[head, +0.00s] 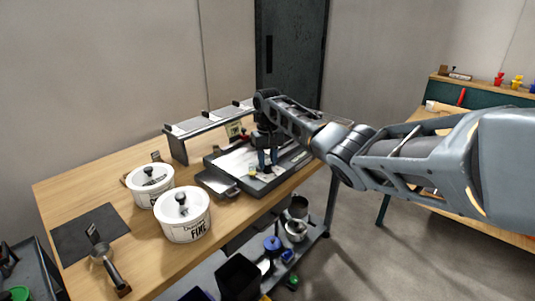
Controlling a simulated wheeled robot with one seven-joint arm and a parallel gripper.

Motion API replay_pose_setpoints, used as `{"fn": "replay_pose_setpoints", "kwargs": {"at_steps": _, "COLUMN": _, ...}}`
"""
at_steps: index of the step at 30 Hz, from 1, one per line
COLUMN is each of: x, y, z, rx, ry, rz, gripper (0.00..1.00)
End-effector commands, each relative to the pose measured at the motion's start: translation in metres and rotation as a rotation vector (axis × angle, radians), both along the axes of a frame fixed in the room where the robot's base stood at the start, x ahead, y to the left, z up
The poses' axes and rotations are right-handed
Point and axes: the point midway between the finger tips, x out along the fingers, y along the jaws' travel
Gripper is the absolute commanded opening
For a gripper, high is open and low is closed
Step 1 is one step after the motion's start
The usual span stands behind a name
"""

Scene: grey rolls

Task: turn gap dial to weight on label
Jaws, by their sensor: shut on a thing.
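A grey machine with a pale bed (235,165) stands on the wooden table, toward its right end. My gripper (267,169) points down over this machine, with its fingers at the bed. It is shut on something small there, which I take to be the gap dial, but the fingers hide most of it. A small yellow piece (252,171) shows just left of the fingers. A small greenish label card (234,129) stands behind the machine; its writing is too small to read. The dial's marks cannot be made out.
A dark mat (88,233) and a handled tool (108,268) lie at the left. A raised shelf (210,122) stands behind. A lower cart (270,262) holds pots.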

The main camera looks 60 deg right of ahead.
Motion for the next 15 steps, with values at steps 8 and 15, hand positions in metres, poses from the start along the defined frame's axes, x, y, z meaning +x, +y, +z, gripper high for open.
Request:
{"fn": "replay_pose_setpoints", "kwargs": {"at_steps": 8, "x": 0.0002, "y": 0.0005, "z": 0.0013, "rx": 0.002, "ry": 0.0, "rz": 0.262, "gripper": 0.03}}
{"fn": "replay_pose_setpoints", "kwargs": {"at_steps": 15, "x": 0.0001, "y": -0.0001, "z": 0.0009, "rx": 0.001, "ry": -0.001, "rz": 0.47, "gripper": 0.03}}
